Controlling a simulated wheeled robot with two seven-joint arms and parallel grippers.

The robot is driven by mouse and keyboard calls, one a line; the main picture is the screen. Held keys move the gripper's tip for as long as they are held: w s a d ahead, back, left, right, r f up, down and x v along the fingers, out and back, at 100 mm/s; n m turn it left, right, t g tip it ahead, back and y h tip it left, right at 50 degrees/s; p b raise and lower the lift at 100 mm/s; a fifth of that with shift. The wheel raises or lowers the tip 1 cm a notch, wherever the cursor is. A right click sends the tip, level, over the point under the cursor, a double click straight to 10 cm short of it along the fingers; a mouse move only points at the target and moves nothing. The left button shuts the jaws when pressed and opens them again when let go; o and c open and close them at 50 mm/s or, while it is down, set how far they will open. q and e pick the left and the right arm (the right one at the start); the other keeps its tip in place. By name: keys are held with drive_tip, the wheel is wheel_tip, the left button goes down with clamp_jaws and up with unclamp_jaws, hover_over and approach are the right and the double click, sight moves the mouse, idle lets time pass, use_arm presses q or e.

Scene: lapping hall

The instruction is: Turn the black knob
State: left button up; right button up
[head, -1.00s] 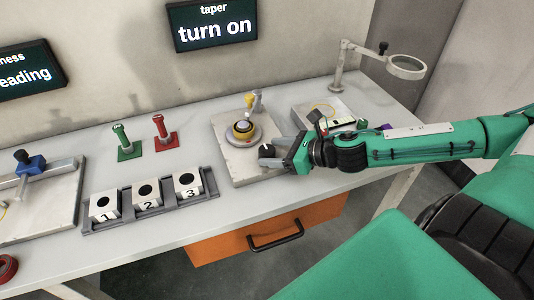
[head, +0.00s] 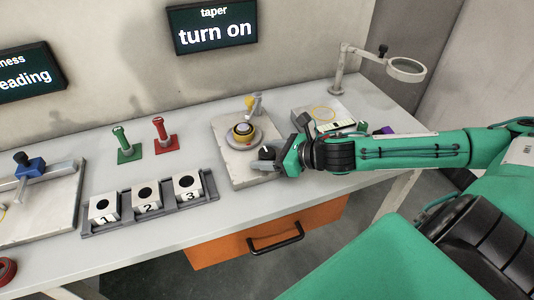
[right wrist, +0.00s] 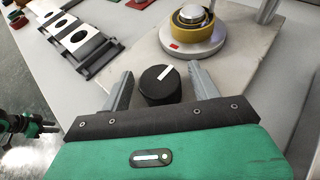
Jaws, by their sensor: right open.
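The black knob (head: 266,153) sits at the front right of a pale plate that also bears a round gold-and-grey part. In the right wrist view the knob (right wrist: 160,87) shows a white line that points up and to the right. My right gripper (head: 270,157) is open at the knob. In the right wrist view its two grey fingers stand on either side of the knob, with a visible gap on each side. In the head view the gripper hides part of the knob. My left gripper does not show in the head view.
The pale plate (head: 227,160) carries a ringed round part (head: 243,133) behind the knob. A rack (head: 150,207) with numbered blocks lies to the left. Green (head: 126,145) and red (head: 163,134) posts stand behind it. A magnifier (head: 404,68) stands at the back right. A screen (head: 213,26) reads "taper turn on".

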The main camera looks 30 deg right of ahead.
drive_tip(key=c, duration=1)
drive_tip(key=shift+o, duration=0.2)
drive_tip(key=shift+m+t+h, duration=0.3)
